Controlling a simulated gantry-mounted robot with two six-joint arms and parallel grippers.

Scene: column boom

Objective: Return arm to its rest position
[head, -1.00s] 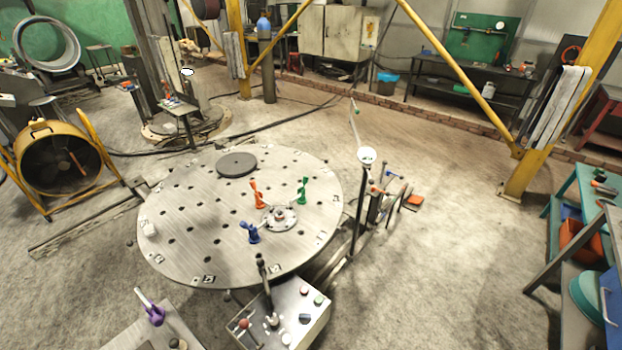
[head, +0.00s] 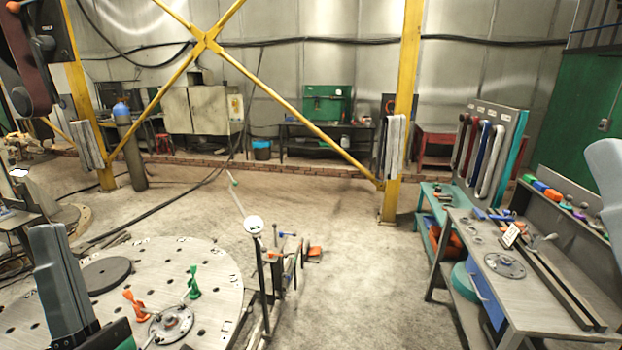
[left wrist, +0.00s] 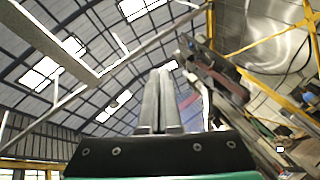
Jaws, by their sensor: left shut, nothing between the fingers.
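My left gripper (head: 50,232) stands at the lower left of the head view, grey fingers pointing up, in front of the round table. In the left wrist view its two fingers (left wrist: 160,75) lie side by side, shut, with nothing between them, pointing towards the roof.
The round table (head: 215,262) holds an orange piece (head: 134,306), a green piece (head: 193,284) and a dark disc (head: 106,273). A post with a white dial (head: 253,225) stands beside it. A workbench (head: 468,238) is at right. The floor (head: 345,270) between is clear.

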